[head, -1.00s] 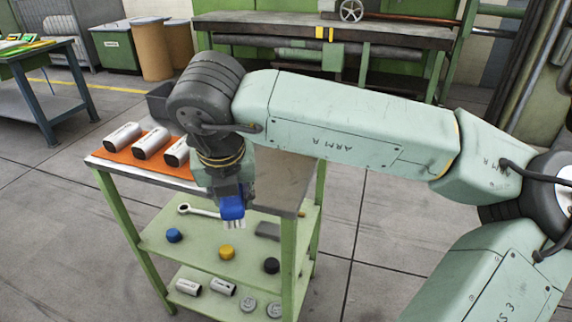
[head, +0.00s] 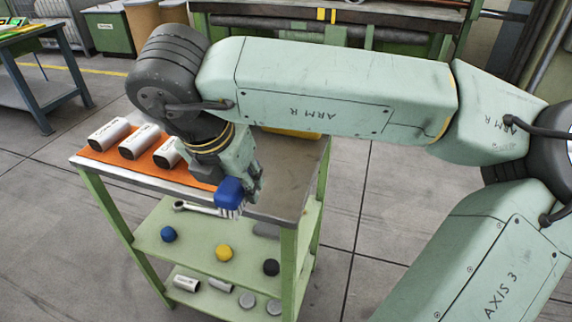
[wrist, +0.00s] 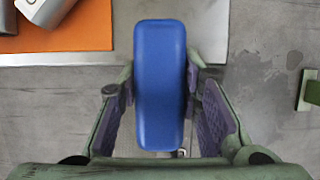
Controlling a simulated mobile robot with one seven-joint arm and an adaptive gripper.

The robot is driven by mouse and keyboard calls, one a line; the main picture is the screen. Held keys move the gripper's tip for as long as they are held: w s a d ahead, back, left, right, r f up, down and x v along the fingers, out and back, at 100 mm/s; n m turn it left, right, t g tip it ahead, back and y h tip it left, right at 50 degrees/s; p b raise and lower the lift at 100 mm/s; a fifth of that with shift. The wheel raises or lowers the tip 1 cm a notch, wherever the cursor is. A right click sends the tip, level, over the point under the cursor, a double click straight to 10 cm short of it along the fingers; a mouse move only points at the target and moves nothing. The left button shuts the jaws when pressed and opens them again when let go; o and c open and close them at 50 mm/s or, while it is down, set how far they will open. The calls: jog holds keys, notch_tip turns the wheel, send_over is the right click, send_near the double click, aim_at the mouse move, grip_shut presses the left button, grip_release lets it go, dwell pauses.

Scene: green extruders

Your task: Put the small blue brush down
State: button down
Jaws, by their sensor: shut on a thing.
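My gripper (head: 243,192) is shut on the small blue brush (head: 229,192), which has pale bristles pointing down. In the head view the brush hangs near the front edge of the cart's top (head: 281,200); I cannot tell its height above it. In the wrist view the brush's blue back (wrist: 160,85) lies lengthwise between the two purple-padded fingers (wrist: 160,100). My arm covers part of the cart top behind the gripper.
A yellow object (head: 291,133) shows behind my arm. The lower shelf holds a wrench (head: 195,207) and blue, yellow and black round pieces. The top's right side looks bare.

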jog(key=p, duration=0.3)
send_over(288, 177)
jog(key=s, duration=0.2)
jog(key=shift+w+a+f, duration=0.2)
jog(key=shift+a+f, duration=0.25)
jog(key=shift+w+d+p, duration=0.35)
jog(key=shift+w, duration=0.1)
notch_tip(288, 177, down, 3)
jog(key=shift+s+a+f, duration=0.1)
jog(key=shift+f, duration=0.1)
jog(key=shift+f+b, duration=0.25)
jog(key=shift+b, duration=0.15)
jog(key=shift+s+f+b, duration=0.1)
jog(key=shift+f+b, duration=0.25)
jog(key=shift+b, duration=0.35)
